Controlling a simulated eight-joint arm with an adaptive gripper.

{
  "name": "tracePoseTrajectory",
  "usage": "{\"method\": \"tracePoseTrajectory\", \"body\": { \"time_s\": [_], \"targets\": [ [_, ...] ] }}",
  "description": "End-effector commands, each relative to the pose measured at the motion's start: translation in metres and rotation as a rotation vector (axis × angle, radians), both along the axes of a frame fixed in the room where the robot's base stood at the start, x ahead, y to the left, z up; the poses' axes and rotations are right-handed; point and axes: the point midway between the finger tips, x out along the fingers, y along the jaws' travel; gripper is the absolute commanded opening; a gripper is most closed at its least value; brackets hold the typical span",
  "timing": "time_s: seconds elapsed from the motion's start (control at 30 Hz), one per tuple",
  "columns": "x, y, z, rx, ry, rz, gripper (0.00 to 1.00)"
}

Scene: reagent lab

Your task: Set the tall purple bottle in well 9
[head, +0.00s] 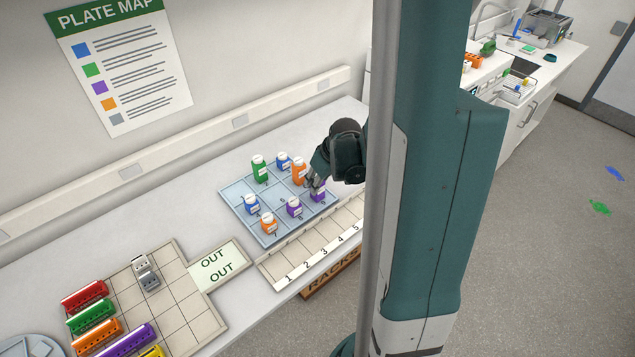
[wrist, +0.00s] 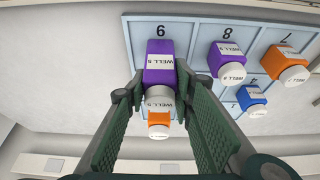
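The tall purple bottle (wrist: 158,62) stands upright at well 9 of the blue well tray (wrist: 188,62). It has a white cap and a white label. My gripper (wrist: 158,84) has one finger on each side of it, the tips close against its body, and appears shut on it. In the head view, the bottle (head: 318,196) is at the tray's right corner under my gripper (head: 314,184), which partly hides it. Whether its base rests fully on the well floor is hidden.
A shorter purple bottle (wrist: 226,56) stands at well 8 and an orange one (wrist: 283,64) at well 7. Another orange bottle (wrist: 159,122) is just behind the tall one. Green (head: 260,170) and blue (head: 283,161) bottles stand at the back. A numbered rack strip (head: 315,247) lies in front.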

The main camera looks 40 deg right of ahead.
Motion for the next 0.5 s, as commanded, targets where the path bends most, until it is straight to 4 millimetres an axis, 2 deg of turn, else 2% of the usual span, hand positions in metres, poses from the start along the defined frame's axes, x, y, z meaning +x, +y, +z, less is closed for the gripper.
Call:
{"method": "tracePoseTrajectory", "body": {
  "time_s": [0.03,0.1,0.5],
  "targets": [
    [0.0000,0.0000,-0.0003,0.000,0.000,0.000,0.30],
    [0.0000,0.0000,0.0000,0.000,0.000,0.000,0.40],
    [0.0001,0.0000,0.0009,0.000,0.000,0.000,0.40]
  ]
}}
